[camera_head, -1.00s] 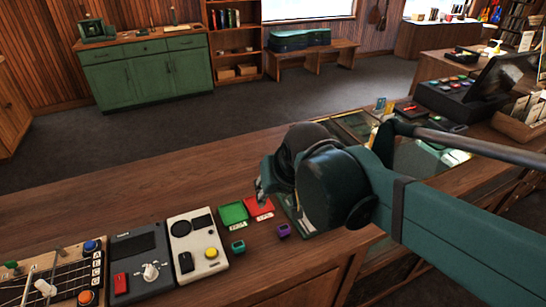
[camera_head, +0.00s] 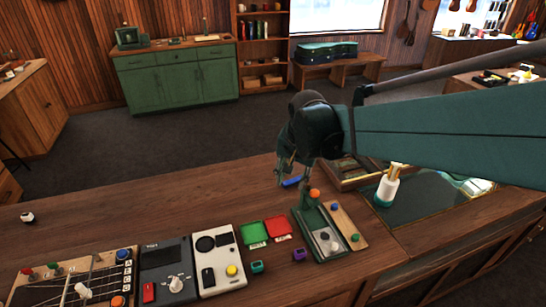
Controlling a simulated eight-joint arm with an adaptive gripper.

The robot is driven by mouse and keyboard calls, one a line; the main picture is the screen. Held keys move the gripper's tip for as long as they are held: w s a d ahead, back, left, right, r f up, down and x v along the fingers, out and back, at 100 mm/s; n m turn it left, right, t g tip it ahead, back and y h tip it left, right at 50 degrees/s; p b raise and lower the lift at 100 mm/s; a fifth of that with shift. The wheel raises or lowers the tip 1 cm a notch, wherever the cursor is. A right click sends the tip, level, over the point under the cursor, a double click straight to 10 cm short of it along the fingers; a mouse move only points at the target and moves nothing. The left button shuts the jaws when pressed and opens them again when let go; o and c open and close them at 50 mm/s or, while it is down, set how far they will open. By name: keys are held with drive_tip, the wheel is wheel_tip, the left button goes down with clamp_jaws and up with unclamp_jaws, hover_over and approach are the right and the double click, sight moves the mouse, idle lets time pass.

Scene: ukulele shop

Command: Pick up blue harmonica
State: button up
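A small blue object (camera_head: 291,182), which looks like the blue harmonica, lies on the wooden counter near its far edge. My gripper (camera_head: 292,180) points down right at it, one finger to each side in the picture. The fingers look spread apart. I cannot tell whether they touch the blue object, and part of it is hidden by the gripper.
A green device with an orange ball (camera_head: 314,193) stands just right and nearer. A white bottle (camera_head: 387,188) stands on the glass-topped part. The counter's left middle is mostly clear.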

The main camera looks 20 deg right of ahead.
drive_tip(key=w+d+m+g+p, duration=0.1)
drive_tip(key=w+d+m+p, duration=0.25)
drive_tip(key=w, duration=0.35)
drive_tip(key=m+g+p, duration=0.2)
drive_tip(key=m+p, duration=0.2)
drive_tip(key=p, duration=0.2)
hover_over(297, 179)
drive_tip(key=shift+w+a+f, duration=0.1)
drive_tip(key=shift+f, duration=1.35)
drive_tip(key=shift+a+f, duration=0.1)
drive_tip(key=shift+f, duration=1.35)
drive_tip(key=shift+f, duration=1.3)
drive_tip(key=shift+f, duration=0.1)
drive_tip(key=shift+d+f+p, duration=0.15)
drive_tip(key=shift+f+p, duration=0.05)
drive_tip(key=shift+f, duration=1.1)
drive_tip(key=shift+d+f+p, duration=0.15)
drive_tip(key=shift+f+p, duration=0.05)
drive_tip(key=shift+f, duration=1.05)
drive_tip(key=shift+c, duration=0.5)
